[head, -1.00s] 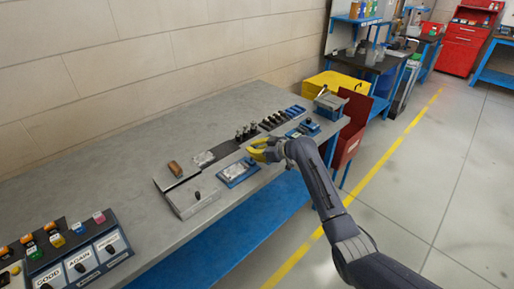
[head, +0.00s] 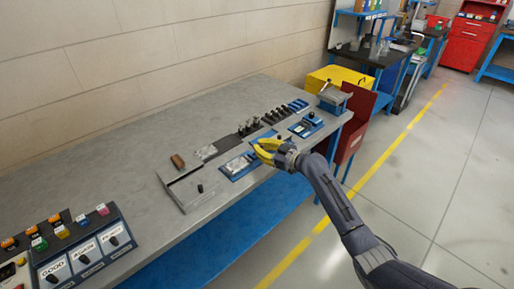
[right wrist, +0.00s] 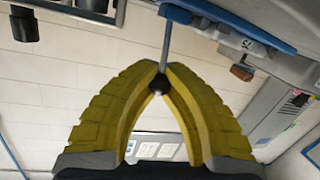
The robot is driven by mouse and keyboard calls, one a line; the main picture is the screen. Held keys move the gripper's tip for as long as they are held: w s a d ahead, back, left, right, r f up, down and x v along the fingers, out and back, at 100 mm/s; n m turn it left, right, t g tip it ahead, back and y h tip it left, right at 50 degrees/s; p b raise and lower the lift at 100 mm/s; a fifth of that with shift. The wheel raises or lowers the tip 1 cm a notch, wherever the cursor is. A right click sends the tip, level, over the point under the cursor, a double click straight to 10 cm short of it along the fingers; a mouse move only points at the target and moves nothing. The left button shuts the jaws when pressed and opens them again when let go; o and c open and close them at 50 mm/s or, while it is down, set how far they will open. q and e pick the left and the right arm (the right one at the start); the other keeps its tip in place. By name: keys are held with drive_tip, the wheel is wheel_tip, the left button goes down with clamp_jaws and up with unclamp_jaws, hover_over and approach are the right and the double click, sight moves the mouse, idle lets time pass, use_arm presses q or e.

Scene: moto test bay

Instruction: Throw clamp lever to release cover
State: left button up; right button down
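A blue clamp fixture (head: 228,174) with a grey metal cover (head: 237,164) lies on the bench, left of my right gripper (head: 258,152) in the head view. In the right wrist view, a thin metal lever (right wrist: 166,40) with a black ball knob (right wrist: 158,85) runs from the blue fixture edge (right wrist: 215,16) to my right gripper (right wrist: 160,70). Its yellow fingers converge at the tips around the lever, with the knob between them. In the head view the fingers hide the lever. My left gripper is not in view.
A grey tray with a small black knob (head: 200,188) and a brown block (head: 178,161) lie left of the fixture. Another blue fixture (head: 306,126) and a vise (head: 334,97) are to the right. A button box (head: 85,250) stands front left.

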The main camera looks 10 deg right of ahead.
drive_tip(key=shift+d, duration=0.1)
drive_tip(key=c, duration=1.7)
unclamp_jaws()
drive_tip(key=shift+s+d, duration=0.1)
drive_tip(key=shift+c, duration=0.2)
drive_tip(key=o, duration=0.5)
drive_tip(key=v, duration=1.1)
drive_tip(key=shift+s+d, duration=0.2)
drive_tip(key=shift+s, duration=0.15)
drive_tip(key=shift+r, duration=0.1)
